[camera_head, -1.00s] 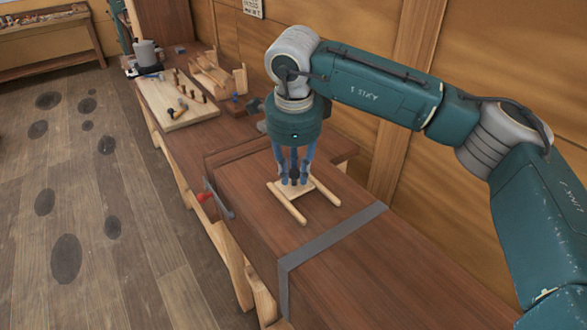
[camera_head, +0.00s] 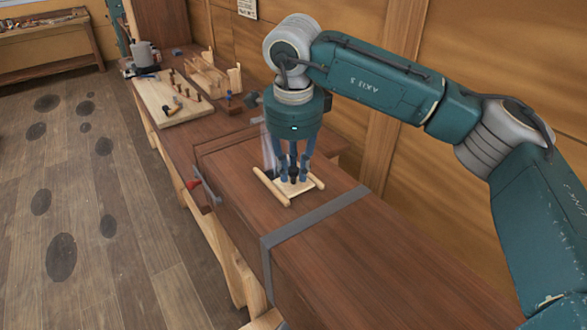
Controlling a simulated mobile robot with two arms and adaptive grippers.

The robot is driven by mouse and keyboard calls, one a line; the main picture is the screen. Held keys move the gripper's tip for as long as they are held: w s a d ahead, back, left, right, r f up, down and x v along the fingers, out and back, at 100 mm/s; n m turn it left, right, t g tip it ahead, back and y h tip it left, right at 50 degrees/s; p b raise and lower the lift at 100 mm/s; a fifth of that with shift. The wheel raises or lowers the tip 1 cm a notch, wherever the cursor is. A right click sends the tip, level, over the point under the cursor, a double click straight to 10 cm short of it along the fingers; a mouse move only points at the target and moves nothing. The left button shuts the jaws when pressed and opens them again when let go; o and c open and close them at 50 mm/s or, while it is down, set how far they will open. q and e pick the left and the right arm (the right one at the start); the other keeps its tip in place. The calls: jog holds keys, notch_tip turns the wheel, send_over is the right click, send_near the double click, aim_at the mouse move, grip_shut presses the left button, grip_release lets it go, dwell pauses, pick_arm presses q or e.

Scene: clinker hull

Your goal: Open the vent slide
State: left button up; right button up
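The vent slide is a small pale wooden plate (camera_head: 297,188) lying between two pale wooden rails (camera_head: 272,187) on top of the long brown wooden box (camera_head: 235,178). It sits toward the near end of the rails. My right gripper (camera_head: 294,174) points straight down over it, its blue-grey fingers closed around a dark knob on the plate. The fingers partly hide the knob. A pale greyish wisp (camera_head: 268,150) shows just behind the gripper, and the vent opening itself is hidden there. My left gripper is not in view.
A grey metal strap (camera_head: 320,215) crosses the box nearer to me. Beyond the box, a bench holds a pale board with pegs and tools (camera_head: 170,98) and a grey pot (camera_head: 145,53). A wooden wall stands right.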

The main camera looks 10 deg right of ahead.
aim_at(293, 192)
jog(key=o, duration=0.4)
jog(key=shift+s, duration=0.35)
jog(key=shift+w, duration=0.2)
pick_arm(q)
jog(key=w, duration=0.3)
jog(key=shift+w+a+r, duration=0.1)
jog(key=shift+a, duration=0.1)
pick_arm(e)
jog(key=s+r, duration=0.1)
jog(key=r, duration=0.7)
jog(key=s+r, duration=0.1)
jog(key=r, duration=0.2)
jog(key=shift+s+a+r, duration=0.25)
jog(key=shift+s+r, duration=0.05)
jog(key=shift+r, duration=0.1)
